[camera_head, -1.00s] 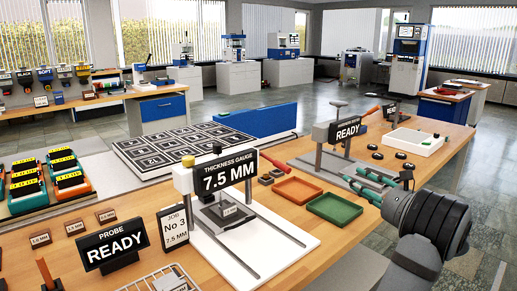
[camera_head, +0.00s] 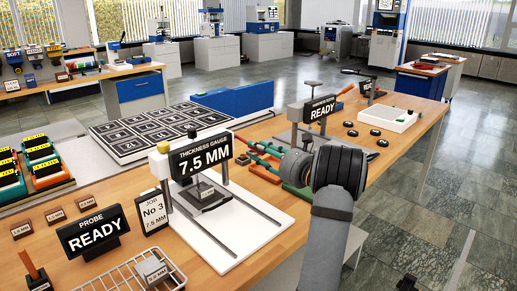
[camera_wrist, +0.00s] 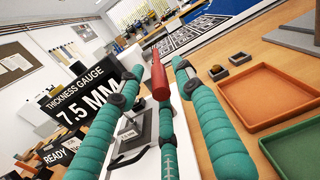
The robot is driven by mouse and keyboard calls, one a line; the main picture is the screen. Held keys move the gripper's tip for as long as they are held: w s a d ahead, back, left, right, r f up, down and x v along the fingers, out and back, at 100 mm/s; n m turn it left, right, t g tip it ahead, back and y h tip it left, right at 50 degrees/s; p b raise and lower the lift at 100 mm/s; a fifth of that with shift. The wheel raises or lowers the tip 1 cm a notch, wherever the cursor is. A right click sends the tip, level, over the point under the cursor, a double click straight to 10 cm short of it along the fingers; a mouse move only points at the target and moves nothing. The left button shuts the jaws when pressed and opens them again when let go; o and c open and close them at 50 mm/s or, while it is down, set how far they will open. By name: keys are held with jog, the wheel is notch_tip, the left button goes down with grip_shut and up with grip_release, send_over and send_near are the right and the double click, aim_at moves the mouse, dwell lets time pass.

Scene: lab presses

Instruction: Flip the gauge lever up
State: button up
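The thickness gauge (camera_head: 202,158), reading 7.5 MM, stands on a white base with two dark rails. Its sign also shows at left in the wrist view (camera_wrist: 82,100). A red lever handle (camera_wrist: 158,76) shows in the wrist view, between the teal fingers and right of the gauge sign. I cannot make the lever out clearly in the head view. My gripper (camera_head: 255,155) is beside the right side of the gauge, with its teal fingers pointing toward it. In the wrist view the fingers (camera_wrist: 165,78) are spread apart, and I see no firm contact with the red handle.
An orange tray (camera_wrist: 270,92) and a green tray (camera_wrist: 298,150) lie right of the fingers. A PROBE READY sign (camera_head: 93,232), a job card (camera_head: 153,212) and a wire rack (camera_head: 120,277) stand near the gauge. The hardness tester (camera_head: 320,110) stands behind my gripper.

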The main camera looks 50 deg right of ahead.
jog(key=shift+w, duration=0.3)
jog(key=shift+c, duration=0.5)
jog(key=c, duration=0.8)
jog(key=shift+s, duration=0.1)
grip_shut()
